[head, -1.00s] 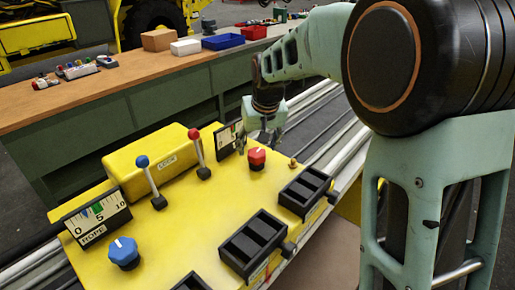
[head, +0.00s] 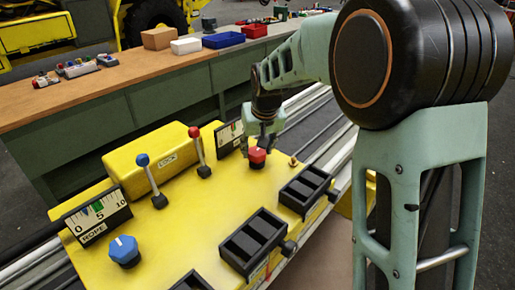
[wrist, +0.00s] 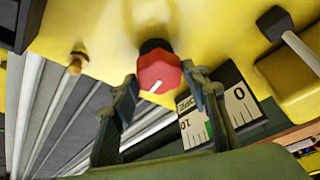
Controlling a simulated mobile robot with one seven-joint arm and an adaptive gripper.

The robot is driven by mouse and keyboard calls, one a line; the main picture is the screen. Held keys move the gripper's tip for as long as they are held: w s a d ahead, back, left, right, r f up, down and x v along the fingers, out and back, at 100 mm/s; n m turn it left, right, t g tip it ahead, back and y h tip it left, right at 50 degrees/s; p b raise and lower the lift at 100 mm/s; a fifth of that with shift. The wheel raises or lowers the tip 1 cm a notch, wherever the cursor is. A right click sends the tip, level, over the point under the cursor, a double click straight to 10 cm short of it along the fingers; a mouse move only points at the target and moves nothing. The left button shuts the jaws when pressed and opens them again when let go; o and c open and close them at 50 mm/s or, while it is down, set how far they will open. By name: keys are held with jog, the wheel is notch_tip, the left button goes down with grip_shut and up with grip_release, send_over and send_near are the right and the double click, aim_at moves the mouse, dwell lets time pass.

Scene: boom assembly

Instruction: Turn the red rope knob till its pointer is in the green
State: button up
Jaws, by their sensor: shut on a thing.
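The red rope knob (head: 257,155) stands on the yellow panel (head: 165,235), towards its far right. In the wrist view the red knob (wrist: 157,70) shows its white line, pointing down and to the left. My gripper (head: 263,142) reaches down over the knob from behind. In the wrist view my gripper (wrist: 160,79) has one finger on each side of the knob, shut on it. The gauge (head: 229,137) beside it is partly visible. In the wrist view the gauge (wrist: 222,110) shows 0, 10 and a green band; its pointer is unclear, partly behind a finger.
A blue knob (head: 124,250) and a second gauge (head: 97,216) are at the panel's left. Two levers, blue-topped (head: 151,180) and red-topped (head: 198,150), stand between. Black slotted boxes (head: 252,243) line the front. A small brass peg (head: 293,161) stands right of the red knob.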

jog(key=shift+a, duration=0.1)
jog(key=shift+m+h+b, duration=0.5)
jog(key=shift+m+h, duration=0.3)
jog(key=shift+m, duration=1.2)
jog(key=o, duration=1.2)
jog(key=shift+c, duration=0.2)
jog(key=v, duration=1.2)
